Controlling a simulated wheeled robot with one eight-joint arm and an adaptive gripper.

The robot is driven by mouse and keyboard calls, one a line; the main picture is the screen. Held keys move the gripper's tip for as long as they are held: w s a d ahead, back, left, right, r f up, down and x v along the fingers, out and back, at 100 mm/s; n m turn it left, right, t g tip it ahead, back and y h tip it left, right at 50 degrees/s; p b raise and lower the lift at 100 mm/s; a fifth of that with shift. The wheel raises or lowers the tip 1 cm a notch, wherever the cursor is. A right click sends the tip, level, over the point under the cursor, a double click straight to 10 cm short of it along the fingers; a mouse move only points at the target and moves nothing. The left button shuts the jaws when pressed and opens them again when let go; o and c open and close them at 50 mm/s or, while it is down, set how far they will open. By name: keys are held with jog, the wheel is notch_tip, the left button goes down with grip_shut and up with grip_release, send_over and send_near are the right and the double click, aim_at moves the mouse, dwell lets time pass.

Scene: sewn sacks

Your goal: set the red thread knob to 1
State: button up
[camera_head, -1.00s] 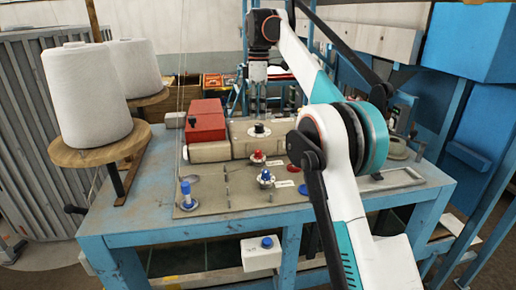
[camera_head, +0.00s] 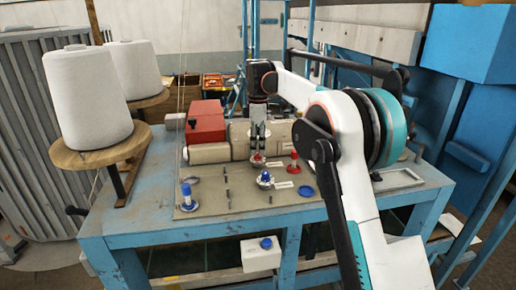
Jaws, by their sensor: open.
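A small red knob (camera_head: 257,159) sits on the panel of the sewing bench, with a pale label plate to its right. My gripper (camera_head: 258,150) points straight down directly above this knob, open, its fingertips close to the knob's top. Whether they touch it is too small to tell. A second red knob (camera_head: 294,156) stands to the right, apart from my gripper. The knobs' markings are too small to read, so which setting they show I cannot tell.
Blue knobs stand near the front of the panel, one (camera_head: 265,177) in the middle and one (camera_head: 186,189) at left. A red box (camera_head: 206,121) is behind left. White thread cones (camera_head: 88,96) stand at left. A button box (camera_head: 262,253) hangs at the front.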

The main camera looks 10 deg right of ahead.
jog(key=shift+f, duration=0.95)
grip_shut()
